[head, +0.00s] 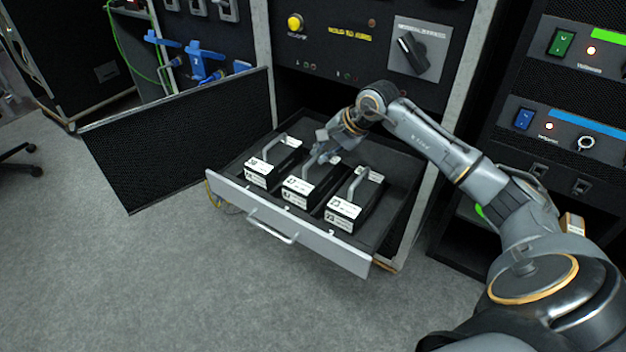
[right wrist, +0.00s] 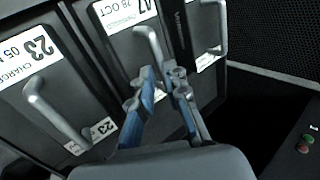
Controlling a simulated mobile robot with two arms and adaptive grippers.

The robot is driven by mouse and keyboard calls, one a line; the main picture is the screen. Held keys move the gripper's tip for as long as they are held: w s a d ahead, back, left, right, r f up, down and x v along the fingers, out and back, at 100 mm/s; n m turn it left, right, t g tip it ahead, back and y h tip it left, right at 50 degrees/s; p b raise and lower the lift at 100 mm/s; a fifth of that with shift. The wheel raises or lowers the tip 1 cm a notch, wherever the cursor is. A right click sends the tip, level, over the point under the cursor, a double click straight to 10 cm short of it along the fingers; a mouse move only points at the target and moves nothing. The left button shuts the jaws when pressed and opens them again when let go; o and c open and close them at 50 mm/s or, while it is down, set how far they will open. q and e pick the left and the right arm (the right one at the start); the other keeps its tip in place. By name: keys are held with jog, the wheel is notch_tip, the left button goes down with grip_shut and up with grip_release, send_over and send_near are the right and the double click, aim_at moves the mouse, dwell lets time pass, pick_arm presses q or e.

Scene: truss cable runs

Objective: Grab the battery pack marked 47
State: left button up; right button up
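The battery pack marked 47 (head: 303,186) is the middle of three packs in the open drawer. It also shows in the right wrist view (right wrist: 110,50), with its grey handle (right wrist: 149,48) on top. My right gripper (head: 322,152) is over the far part of this pack. In the right wrist view its two blue-grey fingers (right wrist: 161,78) are apart, on either side of the handle's lower end. I cannot tell whether they touch it. A pack marked 23 (head: 343,210) sits to the right and another pack (head: 262,172) to the left. My left gripper is out of view.
The drawer's grey front (head: 290,232) has a pull handle. A dark mesh door (head: 180,140) stands open to the left of it. A control panel with a yellow button (head: 295,23) and a rotary switch (head: 412,52) is above the drawer. The floor in front is clear.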

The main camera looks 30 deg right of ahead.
aim_at(313, 158)
jog(key=x, duration=0.4)
jog(key=shift+a+f, duration=0.15)
jog(key=shift+a, duration=0.15)
grip_shut()
jog(key=shift+w+d, duration=0.1)
jog(key=shift+w, duration=0.05)
jog(key=shift+r, duration=0.25)
